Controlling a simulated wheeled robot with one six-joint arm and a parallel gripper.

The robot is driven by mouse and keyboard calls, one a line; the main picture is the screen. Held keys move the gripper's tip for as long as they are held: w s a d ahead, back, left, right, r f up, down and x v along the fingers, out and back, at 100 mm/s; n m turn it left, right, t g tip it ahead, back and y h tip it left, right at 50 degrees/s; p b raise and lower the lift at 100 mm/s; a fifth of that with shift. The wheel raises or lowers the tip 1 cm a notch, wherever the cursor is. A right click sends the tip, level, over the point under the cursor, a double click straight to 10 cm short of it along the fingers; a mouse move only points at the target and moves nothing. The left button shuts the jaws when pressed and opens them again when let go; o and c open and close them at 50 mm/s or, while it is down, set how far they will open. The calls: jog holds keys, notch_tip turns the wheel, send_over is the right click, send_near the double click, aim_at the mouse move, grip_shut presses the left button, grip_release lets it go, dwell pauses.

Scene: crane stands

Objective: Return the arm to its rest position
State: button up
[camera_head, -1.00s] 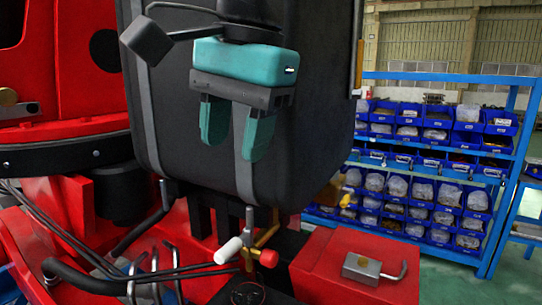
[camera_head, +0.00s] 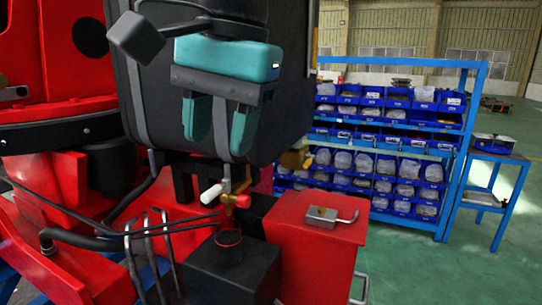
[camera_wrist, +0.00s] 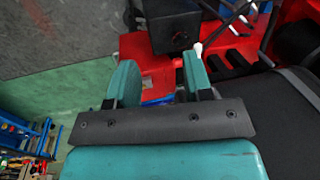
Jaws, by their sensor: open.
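My gripper (camera_head: 219,126) hangs in front of the black tank in the body camera view, its two teal fingers pointing down. The fingers are apart with nothing between them. In the wrist view my gripper (camera_wrist: 160,85) also shows open and empty, with red machine parts beyond the fingers. Below it in the body camera view is a brass valve (camera_head: 232,196) with a white handle end and a red knob. The fingertips appear above the valve; the exact gap in depth cannot be told.
The black tank (camera_head: 290,70) stands close behind my gripper. Black hoses (camera_head: 100,240) run at lower left. A blue shelf (camera_head: 455,130) with bins and a blue side table (camera_head: 490,157) stand at right. Green floor (camera_head: 420,275) is open there.

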jog(key=s+d+f+n+y+b, duration=0.1)
jog(key=s+d+f+n+b, duration=0.2)
jog(key=d+f, duration=0.7)
jog(key=s+d+f+n+y+b, duration=0.1)
jog(key=s+d+f+n+b, duration=0.3)
jog(key=f, duration=1.1)
jog(key=s+d+n, duration=0.3)
jog(key=d, duration=0.3)
jog(key=shift+s+f+n+g, duration=0.25)
jog(key=shift+s+n+g, duration=0.15)
